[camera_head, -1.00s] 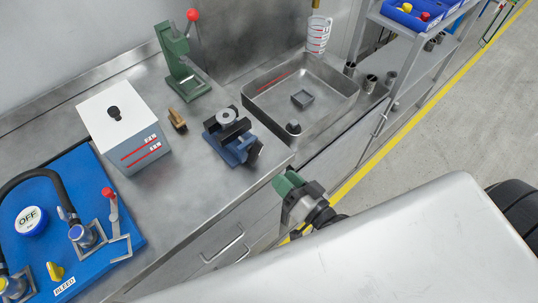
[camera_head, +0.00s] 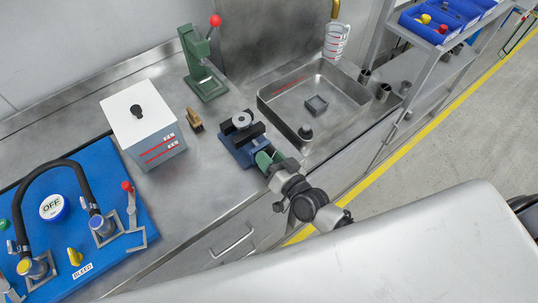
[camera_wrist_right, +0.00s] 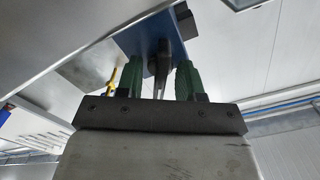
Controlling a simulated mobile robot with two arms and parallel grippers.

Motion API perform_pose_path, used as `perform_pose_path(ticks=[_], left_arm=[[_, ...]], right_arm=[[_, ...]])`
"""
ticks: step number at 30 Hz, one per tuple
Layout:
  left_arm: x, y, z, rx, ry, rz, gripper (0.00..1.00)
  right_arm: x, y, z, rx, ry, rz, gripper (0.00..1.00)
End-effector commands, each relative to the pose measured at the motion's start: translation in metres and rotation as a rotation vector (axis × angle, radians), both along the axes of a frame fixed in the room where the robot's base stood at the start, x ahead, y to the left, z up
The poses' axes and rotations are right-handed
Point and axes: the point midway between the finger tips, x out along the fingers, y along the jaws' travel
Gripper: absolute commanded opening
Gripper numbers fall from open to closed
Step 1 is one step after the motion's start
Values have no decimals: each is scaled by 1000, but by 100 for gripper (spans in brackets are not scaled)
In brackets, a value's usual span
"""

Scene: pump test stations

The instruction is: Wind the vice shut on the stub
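The blue vice (camera_head: 239,153) with black jaws sits near the bench's front edge in the head view. The grey round stub (camera_head: 241,119) shows at the top of the jaws; I cannot tell how tightly they sit on it. My right gripper (camera_head: 265,158), with green fingers, is at the vice's front end. In the wrist view, the blue vice (camera_wrist_right: 143,33) is ahead and the right gripper (camera_wrist_right: 159,70) is open, its fingers on either side of a dark handle (camera_wrist_right: 163,55), with gaps showing. The handle is mostly hidden in the head view. My left gripper is out of view.
A green press (camera_head: 203,80), a small brass part (camera_head: 194,119) and a white-topped box (camera_head: 142,118) stand behind and left of the vice. A steel basin (camera_head: 276,119) is to the right. A blue panel (camera_head: 125,235) with hoses lies left. Floor is free at right.

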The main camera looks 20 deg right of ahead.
Motion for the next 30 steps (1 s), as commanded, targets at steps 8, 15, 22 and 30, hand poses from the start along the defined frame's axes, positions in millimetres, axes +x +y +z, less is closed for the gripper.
perform_pose_path(ticks=[8,15,22,30], left_arm=[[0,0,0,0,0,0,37],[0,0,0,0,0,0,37],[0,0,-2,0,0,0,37],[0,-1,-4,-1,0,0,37]], right_arm=[[1,1,0,0,1,1,37],[1,0,0,0,1,0,0],[1,0,-1,47,17,0,0],[1,0,-1,202,75,0,0]])
